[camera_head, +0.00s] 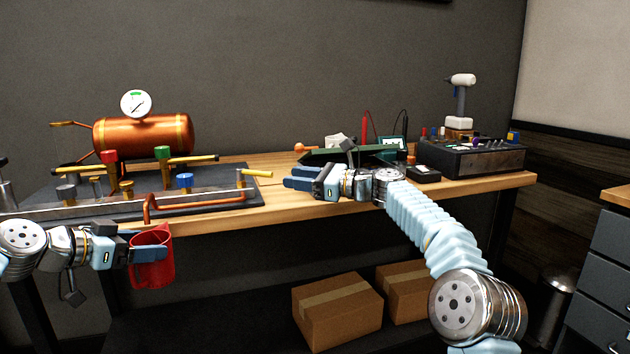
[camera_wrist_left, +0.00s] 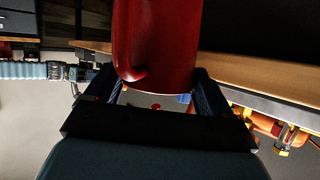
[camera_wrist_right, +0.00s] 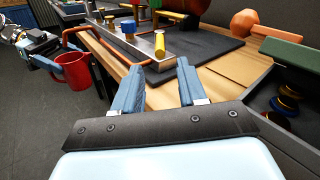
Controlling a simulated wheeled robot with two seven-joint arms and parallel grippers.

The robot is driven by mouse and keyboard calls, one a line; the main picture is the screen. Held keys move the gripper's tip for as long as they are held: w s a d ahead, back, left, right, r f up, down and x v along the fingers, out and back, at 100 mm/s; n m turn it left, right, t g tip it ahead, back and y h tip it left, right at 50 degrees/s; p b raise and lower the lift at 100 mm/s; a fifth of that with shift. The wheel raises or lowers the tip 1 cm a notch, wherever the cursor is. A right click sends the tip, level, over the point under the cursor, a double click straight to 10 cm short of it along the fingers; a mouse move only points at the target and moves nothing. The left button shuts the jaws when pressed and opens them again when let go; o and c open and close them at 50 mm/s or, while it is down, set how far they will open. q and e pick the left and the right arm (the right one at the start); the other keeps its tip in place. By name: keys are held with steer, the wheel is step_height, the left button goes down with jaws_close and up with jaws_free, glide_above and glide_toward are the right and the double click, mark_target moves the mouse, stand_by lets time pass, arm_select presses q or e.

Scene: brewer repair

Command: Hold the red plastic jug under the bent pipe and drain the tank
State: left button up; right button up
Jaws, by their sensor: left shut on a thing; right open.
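The red plastic jug (camera_head: 153,262) is held by my left gripper (camera_head: 150,254) in front of the bench edge, upright, below the bent copper pipe (camera_head: 150,200). The jug fills the left wrist view (camera_wrist_left: 155,45) between the fingers. It also shows in the right wrist view (camera_wrist_right: 75,72). The copper tank (camera_head: 143,135) with a round gauge (camera_head: 136,104) stands on the bench at left. Valves with red (camera_head: 109,156), green (camera_head: 162,153) and blue (camera_head: 184,181) tops stand near it. My right gripper (camera_head: 290,177) is open and empty above the bench's front edge. Liquid in the jug is not visible.
Cardboard boxes (camera_head: 337,308) sit below the bench. Bare wood (camera_head: 270,197) lies between the black mat and my right gripper.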

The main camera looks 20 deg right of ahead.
steer(key=v, duration=0.4)
steer(key=shift+s+d, duration=0.15)
